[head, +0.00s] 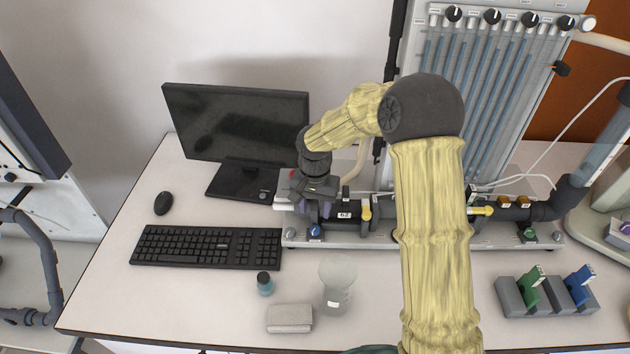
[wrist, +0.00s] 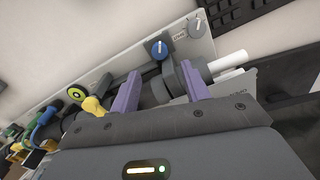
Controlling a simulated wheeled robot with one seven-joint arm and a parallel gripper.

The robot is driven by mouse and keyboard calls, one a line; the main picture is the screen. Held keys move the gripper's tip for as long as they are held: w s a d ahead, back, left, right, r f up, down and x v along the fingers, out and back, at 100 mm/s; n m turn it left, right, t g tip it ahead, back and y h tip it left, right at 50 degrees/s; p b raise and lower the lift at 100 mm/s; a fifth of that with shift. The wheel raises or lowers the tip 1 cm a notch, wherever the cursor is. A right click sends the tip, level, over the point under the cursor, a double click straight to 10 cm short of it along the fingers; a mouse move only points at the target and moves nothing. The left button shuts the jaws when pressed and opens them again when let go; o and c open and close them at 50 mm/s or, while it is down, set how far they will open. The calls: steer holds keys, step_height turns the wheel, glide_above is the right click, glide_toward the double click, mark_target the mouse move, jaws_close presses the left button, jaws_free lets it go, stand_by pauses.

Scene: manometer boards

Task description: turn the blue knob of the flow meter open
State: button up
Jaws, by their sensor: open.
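The blue knob (head: 315,231) has a white pointer mark and sits on the front left of the light base plate (head: 375,239). In the wrist view the blue knob (wrist: 159,49) appears just past my fingertips, roughly centred between them. My gripper (head: 317,205) points down over the left end of the dark pipe (head: 375,216). Its two purple fingers (wrist: 160,82) are open and apart, with nothing held between them. The knob is not touched in the wrist view.
A yellow valve handle (head: 366,209) stands right of my gripper. The keyboard (head: 206,247) and monitor (head: 236,125) are to the left. A flask (head: 338,285), a small bottle (head: 264,283) and a grey block (head: 290,318) stand in front of the plate.

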step_height(320, 180, up, 10)
steer(key=b, duration=0.1)
stand_by(0.4)
steer(key=shift+d+f+b, duration=0.1)
steer(key=shift+f+b, duration=0.05)
steer(key=shift+b, duration=0.2)
